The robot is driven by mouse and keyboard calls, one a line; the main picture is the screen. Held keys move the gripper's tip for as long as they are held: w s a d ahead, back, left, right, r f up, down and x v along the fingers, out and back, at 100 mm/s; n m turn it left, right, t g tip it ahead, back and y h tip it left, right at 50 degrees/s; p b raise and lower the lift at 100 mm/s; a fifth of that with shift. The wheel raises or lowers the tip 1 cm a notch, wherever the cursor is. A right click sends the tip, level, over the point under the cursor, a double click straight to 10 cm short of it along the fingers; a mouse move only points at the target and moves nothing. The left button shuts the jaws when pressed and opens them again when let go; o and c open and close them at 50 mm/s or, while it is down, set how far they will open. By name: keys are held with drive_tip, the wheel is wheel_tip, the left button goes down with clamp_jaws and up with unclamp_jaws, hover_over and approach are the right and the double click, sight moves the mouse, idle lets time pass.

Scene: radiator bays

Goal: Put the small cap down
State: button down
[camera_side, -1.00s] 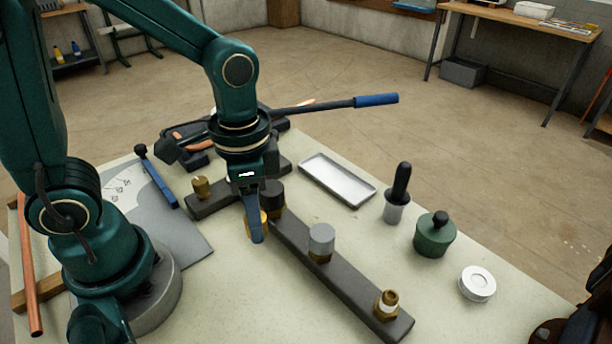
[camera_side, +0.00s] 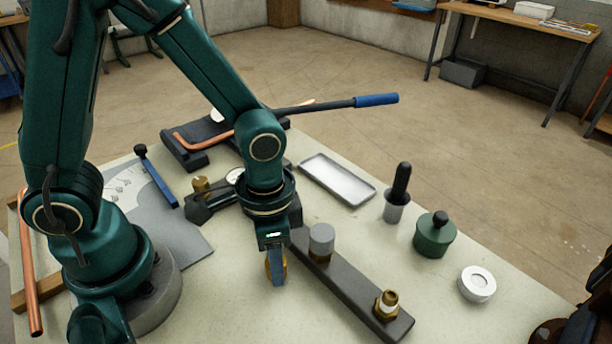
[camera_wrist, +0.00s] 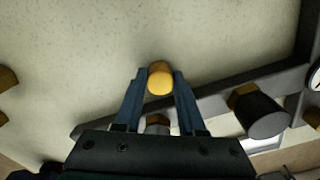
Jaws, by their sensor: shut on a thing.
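My gripper (camera_side: 277,280) is shut on a small brass-yellow cap (camera_wrist: 160,82). In the wrist view the cap sits between the two blue fingertips, round end showing. In the side view only a sliver of it (camera_side: 268,268) shows beside the finger. The gripper points down over the pale bench top, on the near side of the dark bar (camera_side: 345,282). I cannot tell whether the cap touches the bench.
A grey cap (camera_side: 321,240) and a brass fitting (camera_side: 388,306) stand on the bar. A white tray (camera_side: 338,180), a black-handled tool (camera_side: 398,192), a green pot (camera_side: 434,236) and a white ring (camera_side: 477,284) stand beyond it. Bench in front of the bar is clear.

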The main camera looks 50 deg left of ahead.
drive_tip(key=c, duration=0.5)
unclamp_jaws()
drive_tip(key=shift+f, duration=0.1)
wheel_tip(320, 180, up, 12)
drive_tip(key=s+a+r+n+t, duration=0.3)
drive_tip(key=a+n+t, duration=0.2)
drive_tip(key=a, duration=0.1)
drive_tip(key=shift+a, duration=0.35)
drive_tip(key=shift+o, duration=0.5)
drive_tip(key=shift+a+t, duration=0.15)
drive_tip(key=shift+t, duration=0.15)
